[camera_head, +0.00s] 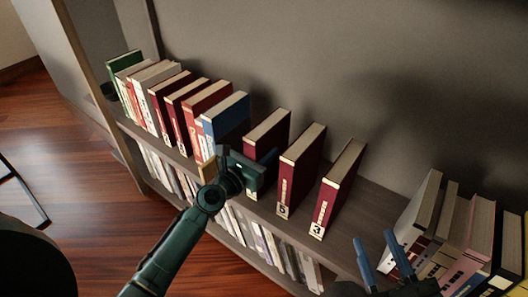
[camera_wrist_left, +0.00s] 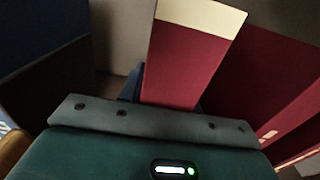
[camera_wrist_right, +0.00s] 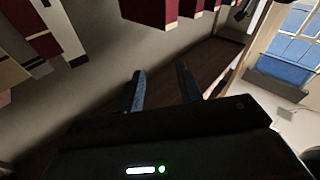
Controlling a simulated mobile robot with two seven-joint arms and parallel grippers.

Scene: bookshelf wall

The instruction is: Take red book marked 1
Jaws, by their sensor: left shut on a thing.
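A red book (camera_head: 268,132) stands upright on the shelf, right of the blue book. My left gripper (camera_head: 250,172) is at its front and shut on it. The left wrist view shows the same red book (camera_wrist_left: 190,60) between the fingers, which are mostly hidden. The gripper covers the lower spine, so I cannot read its number. To its right stand a red book marked 5 (camera_head: 297,170) and a red book marked 3 (camera_head: 338,188). My right gripper (camera_head: 384,262) is open and empty near the shelf's front, right of these books.
A blue book (camera_head: 226,115) and a row of red, white and green books stand to the left. Several books (camera_head: 455,240) lean together at the right end. The lower shelf (camera_head: 235,235) is full of books. Bare shelf board shows between the separate red books.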

